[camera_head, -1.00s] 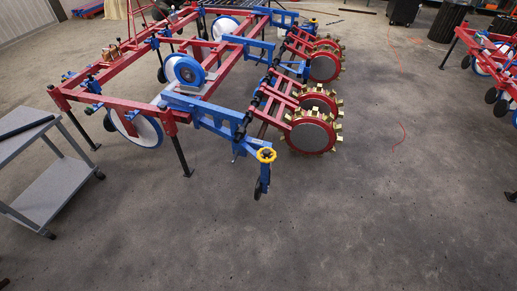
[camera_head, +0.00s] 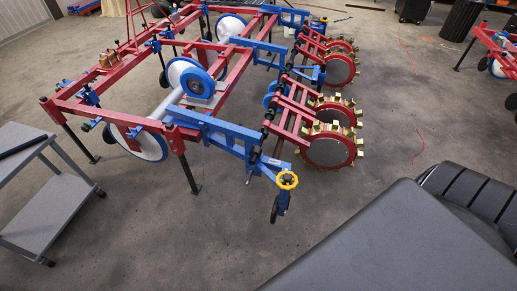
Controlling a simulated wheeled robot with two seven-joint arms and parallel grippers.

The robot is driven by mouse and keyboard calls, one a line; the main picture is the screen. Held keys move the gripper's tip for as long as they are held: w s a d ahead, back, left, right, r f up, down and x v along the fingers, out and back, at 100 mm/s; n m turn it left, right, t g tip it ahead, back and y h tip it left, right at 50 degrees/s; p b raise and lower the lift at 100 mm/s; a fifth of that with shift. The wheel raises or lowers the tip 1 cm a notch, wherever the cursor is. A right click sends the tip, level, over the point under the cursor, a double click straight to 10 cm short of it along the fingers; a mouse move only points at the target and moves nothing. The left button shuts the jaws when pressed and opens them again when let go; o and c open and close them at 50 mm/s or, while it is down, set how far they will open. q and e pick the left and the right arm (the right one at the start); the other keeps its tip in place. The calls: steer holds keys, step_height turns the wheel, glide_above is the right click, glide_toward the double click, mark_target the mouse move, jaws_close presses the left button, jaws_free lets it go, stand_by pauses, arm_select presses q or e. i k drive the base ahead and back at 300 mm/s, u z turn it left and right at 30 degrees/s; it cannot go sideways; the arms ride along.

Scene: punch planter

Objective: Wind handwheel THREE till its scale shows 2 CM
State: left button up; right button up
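A yellow handwheel (camera_head: 287,180) sits on top of a blue upright with a small dark wheel below it, at the near right corner of the red and blue planter frame (camera_head: 95,105). I cannot read any number or scale on it from here. A smaller yellow handwheel (camera_head: 323,20) shows at the far end of the planter. I cannot tell which one is numbered three. Neither of my grippers is in view.
Spiked red punch wheels (camera_head: 331,147) stand right of the near handwheel. A grey cart (camera_head: 50,205) stands at the left. A large dark flat-topped shape (camera_head: 400,245) fills the lower right. Bare concrete floor (camera_head: 190,245) lies in front of the planter.

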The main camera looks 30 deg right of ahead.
mark_target(288, 176)
steer(key=z, duration=0.05)
steer(key=i, duration=0.9)
steer(key=z, duration=0.75)
steer(key=i, duration=0.4)
steer(key=z, duration=0.2)
